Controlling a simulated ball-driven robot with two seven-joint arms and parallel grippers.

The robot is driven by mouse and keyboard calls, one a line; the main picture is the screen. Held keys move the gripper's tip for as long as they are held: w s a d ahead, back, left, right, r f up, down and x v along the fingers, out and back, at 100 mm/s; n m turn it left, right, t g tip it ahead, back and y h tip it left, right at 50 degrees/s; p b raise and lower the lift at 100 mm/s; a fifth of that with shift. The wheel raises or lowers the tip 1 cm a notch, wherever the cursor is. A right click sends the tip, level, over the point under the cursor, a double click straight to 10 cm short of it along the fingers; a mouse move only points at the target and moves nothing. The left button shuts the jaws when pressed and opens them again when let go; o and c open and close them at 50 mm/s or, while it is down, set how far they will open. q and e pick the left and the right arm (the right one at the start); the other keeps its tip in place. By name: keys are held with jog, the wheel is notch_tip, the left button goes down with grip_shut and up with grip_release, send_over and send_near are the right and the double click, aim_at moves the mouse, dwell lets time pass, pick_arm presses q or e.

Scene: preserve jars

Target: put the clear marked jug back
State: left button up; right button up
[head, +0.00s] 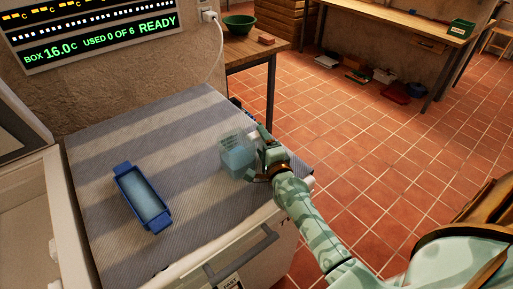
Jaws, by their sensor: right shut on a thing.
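The clear jug (237,155) is at the right part of the grey ribbed worktop, with pale blue liquid in its lower part. My right gripper (258,155) is at the jug's right side and is shut on it. The jug looks upright. I cannot tell whether its base touches the worktop. Any marks on the jug are too small to read. My left gripper is not in view.
A blue tray (123,178) with pale blue contents sits on the left of the worktop (190,235). An open white-walled box (30,200) borders the worktop's left. A wooden table (245,50) with a green bowl (239,25) stands behind. The tiled floor lies right.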

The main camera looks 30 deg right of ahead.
jog(key=shift+a+r, duration=0.1)
jog(key=shift+a, duration=0.05)
jog(key=shift+s+d, duration=0.15)
jog(key=shift+d, duration=0.1)
jog(key=shift+s+d, duration=0.1)
jog(key=shift+d, duration=0.1)
jog(key=o, duration=0.9)
jog(key=shift+f, duration=0.2)
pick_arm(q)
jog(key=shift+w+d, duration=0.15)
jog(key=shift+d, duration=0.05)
pick_arm(e)
jog(key=shift+o, duration=1)
jog(key=shift+a, duration=0.2)
